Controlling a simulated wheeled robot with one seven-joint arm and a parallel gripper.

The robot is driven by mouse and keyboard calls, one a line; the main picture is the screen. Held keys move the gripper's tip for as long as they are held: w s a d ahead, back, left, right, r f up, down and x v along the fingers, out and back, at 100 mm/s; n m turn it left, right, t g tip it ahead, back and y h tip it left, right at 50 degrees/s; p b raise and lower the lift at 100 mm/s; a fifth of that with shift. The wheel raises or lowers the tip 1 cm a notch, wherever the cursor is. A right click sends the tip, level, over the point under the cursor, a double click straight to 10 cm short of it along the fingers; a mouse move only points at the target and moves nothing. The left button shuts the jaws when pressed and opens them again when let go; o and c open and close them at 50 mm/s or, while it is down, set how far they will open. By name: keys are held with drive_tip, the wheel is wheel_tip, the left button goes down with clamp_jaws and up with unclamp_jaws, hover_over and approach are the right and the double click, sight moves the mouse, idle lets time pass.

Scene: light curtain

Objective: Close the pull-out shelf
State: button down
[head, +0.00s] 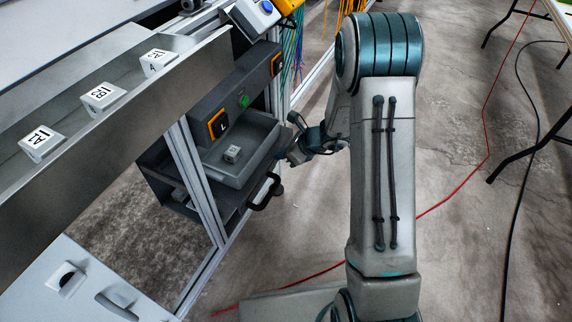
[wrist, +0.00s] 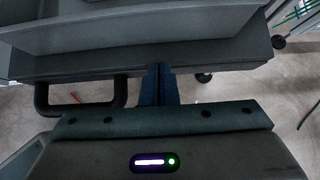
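The dark pull-out shelf (head: 232,217) sticks out from the metal frame below the black panel in the head view, with a grey tray (head: 262,140) on it. Its black loop handle (head: 266,192) is on the front edge. In the wrist view the shelf front (wrist: 225,77) runs across the picture and the handle (wrist: 82,108) is at left. My gripper (head: 291,155) is in front of the shelf, right of the handle in the wrist view. Its blue fingers (wrist: 159,72) are together with nothing between them, their tips at the shelf front. I cannot tell whether they touch.
A small grey block (head: 232,153) sits in the tray. A black panel (head: 240,95) with a green button stands above. A metal bin (head: 110,125) with labelled blocks is at left.

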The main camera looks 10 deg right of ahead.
sight(268, 149)
drive_tip(key=w+a, duration=0.1)
drive_tip(key=a, duration=0.1)
drive_tip(key=w+a, duration=0.1)
drive_tip(key=a, duration=0.1)
drive_tip(key=w+a, duration=0.2)
drive_tip(key=shift+w, duration=0.1)
drive_tip(key=shift+w+a, duration=0.15)
drive_tip(key=shift+a, duration=0.1)
drive_tip(key=shift+a+r, duration=0.1)
drive_tip(key=shift+a, duration=0.05)
drive_tip(key=shift+d, duration=0.25)
drive_tip(key=shift+s+d, duration=0.45)
drive_tip(key=shift+d, duration=0.2)
drive_tip(key=shift+s+d, duration=0.45)
drive_tip(key=shift+d, duration=0.15)
drive_tip(key=p+v, duration=0.3)
drive_tip(key=v, duration=0.7)
drive_tip(key=shift+s+d+p, duration=0.25)
drive_tip(key=shift+d+p, duration=0.15)
drive_tip(key=shift+d, duration=0.1)
